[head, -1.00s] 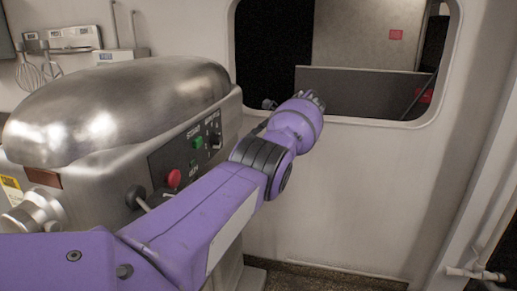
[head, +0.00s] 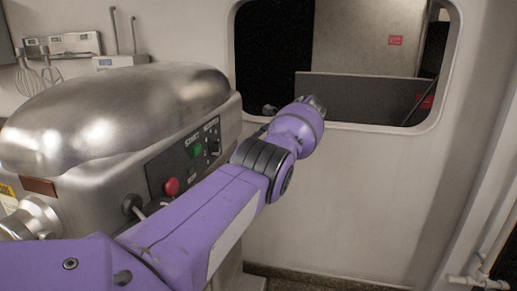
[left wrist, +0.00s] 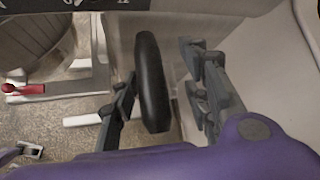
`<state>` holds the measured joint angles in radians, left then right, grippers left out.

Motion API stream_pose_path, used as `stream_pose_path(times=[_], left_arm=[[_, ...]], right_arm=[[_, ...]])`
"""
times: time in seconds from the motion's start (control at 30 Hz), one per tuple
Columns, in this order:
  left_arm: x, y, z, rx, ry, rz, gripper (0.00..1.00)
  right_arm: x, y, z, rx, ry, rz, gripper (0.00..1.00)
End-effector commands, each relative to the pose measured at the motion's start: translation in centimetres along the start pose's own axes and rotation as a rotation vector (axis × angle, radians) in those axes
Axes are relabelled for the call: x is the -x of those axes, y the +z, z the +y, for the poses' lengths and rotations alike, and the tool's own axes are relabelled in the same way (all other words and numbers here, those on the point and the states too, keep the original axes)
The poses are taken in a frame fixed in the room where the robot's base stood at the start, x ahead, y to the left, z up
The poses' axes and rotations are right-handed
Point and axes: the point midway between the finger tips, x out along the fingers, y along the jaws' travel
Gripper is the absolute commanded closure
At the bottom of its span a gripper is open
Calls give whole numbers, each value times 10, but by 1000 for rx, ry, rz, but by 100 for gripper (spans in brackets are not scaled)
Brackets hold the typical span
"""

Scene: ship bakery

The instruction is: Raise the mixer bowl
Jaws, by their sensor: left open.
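The mixer (head: 120,105) stands at the left of the head view, with a large polished metal head and a control panel on its side. In the left wrist view, a black wheel (left wrist: 152,80), seen nearly edge-on, stands between the two fingers of my left gripper (left wrist: 160,98). The gripper is open, with a gap visible on the wheel's right side. A rounded grey-brown shape (left wrist: 45,42) at the upper left may be the bowl; I cannot tell for sure. My left gripper is hidden in the head view. My right gripper is not in view.
The panel has a red button (head: 171,187) and a green button (head: 196,151). A black-knobbed lever (head: 132,205) sits close behind my left arm. A wall with a window opening (head: 447,75) stands behind.

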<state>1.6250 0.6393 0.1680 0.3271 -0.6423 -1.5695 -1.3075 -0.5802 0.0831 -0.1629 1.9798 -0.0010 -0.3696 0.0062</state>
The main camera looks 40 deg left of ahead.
Motion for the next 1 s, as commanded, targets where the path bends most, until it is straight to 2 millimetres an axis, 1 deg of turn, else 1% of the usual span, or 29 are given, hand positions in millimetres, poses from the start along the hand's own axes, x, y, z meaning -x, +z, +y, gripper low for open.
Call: stream_pose_path(times=[0.17, 0.27, 0.5, 0.6, 0.7, 0.83, 1.0], left_arm=[[6, 0, 0, 0, -1, 0, 57], [20, -1, -1, 0, -3, 0, 57], [72, -1, -1, 0, -3, 1, 57], [91, -1, -1, -1, -2, 1, 57], [105, -1, -1, -1, -1, 1, 57], [117, -1, -1, -1, 0, 1, 57], [120, -1, -1, -1, 0, 0, 57]], right_arm=[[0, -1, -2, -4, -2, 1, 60], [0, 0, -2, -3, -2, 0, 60], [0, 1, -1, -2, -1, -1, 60], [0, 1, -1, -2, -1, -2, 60], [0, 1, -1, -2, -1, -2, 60], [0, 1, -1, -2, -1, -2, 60], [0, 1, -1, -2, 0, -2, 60]])
